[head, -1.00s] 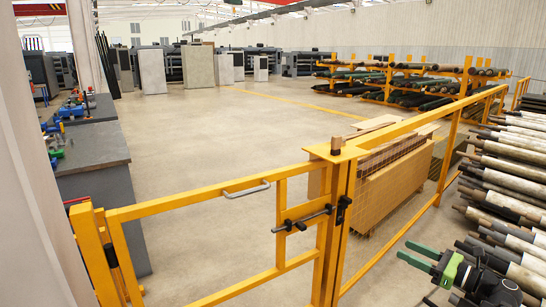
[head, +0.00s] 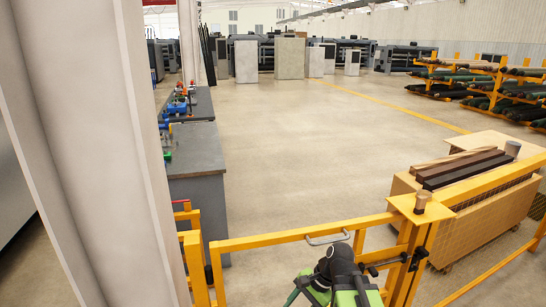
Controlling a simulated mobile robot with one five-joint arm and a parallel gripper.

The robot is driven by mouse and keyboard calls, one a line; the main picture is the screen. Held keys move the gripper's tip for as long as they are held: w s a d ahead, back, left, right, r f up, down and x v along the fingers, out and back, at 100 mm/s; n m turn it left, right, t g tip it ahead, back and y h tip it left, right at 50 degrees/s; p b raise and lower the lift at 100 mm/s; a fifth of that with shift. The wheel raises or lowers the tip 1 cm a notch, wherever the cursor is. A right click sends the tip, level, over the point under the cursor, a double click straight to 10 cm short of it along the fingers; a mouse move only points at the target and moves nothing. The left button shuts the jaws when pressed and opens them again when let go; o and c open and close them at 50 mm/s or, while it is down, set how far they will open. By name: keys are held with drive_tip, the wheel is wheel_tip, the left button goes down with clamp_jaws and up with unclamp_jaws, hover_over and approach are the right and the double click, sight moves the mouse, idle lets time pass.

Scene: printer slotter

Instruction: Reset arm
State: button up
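My arm's end with my gripper (head: 338,290) shows at the bottom middle of the head view, as black and green parts cut off by the lower edge. It is in front of the yellow gate (head: 270,238) and overlaps the gate's lower right part in the picture. I cannot tell whether it touches the gate. The fingertips are not clear, so I cannot tell if they are open or shut. No held object shows.
The gate's grey handle (head: 327,238) and dark latch (head: 395,263) are close by. A grey pillar (head: 95,150) stands at left. Beyond the gate are a grey workbench (head: 195,150), a wooden crate (head: 475,210) and wide clear floor (head: 300,150).

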drive_tip(key=d+f+n+h, duration=0.2)
drive_tip(key=d+n+h, duration=0.3)
drive_tip(key=d+n, duration=0.4)
drive_tip(key=shift+s+d, duration=0.3)
drive_tip(key=shift+s, duration=0.05)
